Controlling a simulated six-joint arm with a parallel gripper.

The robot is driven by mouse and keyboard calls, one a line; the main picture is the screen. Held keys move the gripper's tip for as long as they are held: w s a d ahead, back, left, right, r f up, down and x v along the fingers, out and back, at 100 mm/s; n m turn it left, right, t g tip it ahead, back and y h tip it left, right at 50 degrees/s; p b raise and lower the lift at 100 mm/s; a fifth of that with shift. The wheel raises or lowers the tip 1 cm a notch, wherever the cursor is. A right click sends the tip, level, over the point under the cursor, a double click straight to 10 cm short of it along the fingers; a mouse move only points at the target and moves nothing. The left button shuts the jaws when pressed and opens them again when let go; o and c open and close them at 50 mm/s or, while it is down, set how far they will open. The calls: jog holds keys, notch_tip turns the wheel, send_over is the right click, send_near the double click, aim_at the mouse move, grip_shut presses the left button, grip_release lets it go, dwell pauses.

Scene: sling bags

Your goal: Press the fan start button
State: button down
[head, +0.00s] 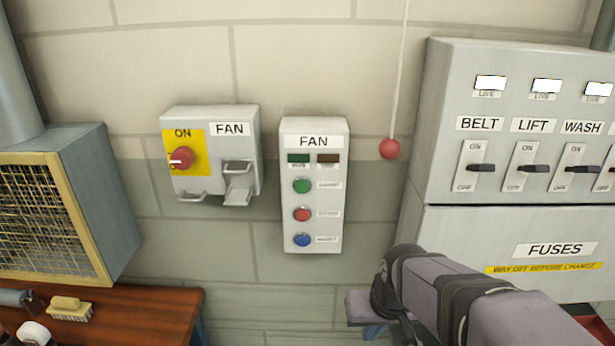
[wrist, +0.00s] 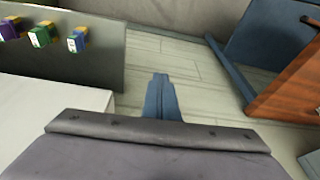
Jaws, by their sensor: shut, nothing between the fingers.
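The fan control panel (head: 314,240) is a pale box on the wall in the head view, labelled FAN. It has a green button (head: 302,185) at the top, a red button (head: 302,214) below and a blue button (head: 302,240) lowest. Their small labels are too blurred to read surely. Two lamp windows above, one green (head: 299,158) and one brown, look dark. My gripper (wrist: 161,80) is shut and empty in the wrist view, pointing down towards the floor. In the head view it is below and right of the panel, apart from it, with its tips largely hidden.
Left of the panel is a FAN switch box (head: 217,158) with a red knob (head: 182,158) on yellow. A red ball (head: 389,149) hangs on a cord to the right. The lever cabinet (head: 520,218) stands farther right. A wooden bench (head: 150,303) is at lower left.

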aim_at(308, 185)
jog(key=w+a+r+n+t+y, duration=0.1)
jog(key=w+a+r+n+t, duration=0.3)
jog(key=r, duration=0.8)
jog(key=w+a+r+m+y, duration=0.1)
jog(key=w+r, duration=0.5)
jog(key=r, duration=0.6)
jog(key=s+a+r+n+y, duration=0.1)
jog(key=s+a+r+n, duration=0.1)
jog(key=n, duration=0.4)
jog(key=s+a+r+n+g+y, duration=0.1)
jog(key=s+a+r+n, duration=0.1)
jog(key=s+r+n, duration=0.2)
notch_tip(308, 185, up, 4)
jog(key=n, duration=0.3)
jog(key=shift+f+p, duration=0.2)
jog(key=shift+p, duration=0.15)
jog(key=shift+f, duration=0.1)
jog(key=p+x, duration=0.1)
jog(key=x, duration=0.2)
jog(key=w+p+x, duration=0.1)
jog(key=x, duration=0.3)
jog(key=r+p+x, duration=0.1)
jog(key=x, duration=0.3)
jog(key=shift+w+d+p, duration=0.15)
jog(key=shift+w+p, duration=0.2)
jog(key=shift+w+f+p, duration=0.1)
jog(key=shift+w+p, duration=0.2)
jog(key=shift+w, duration=0.35)
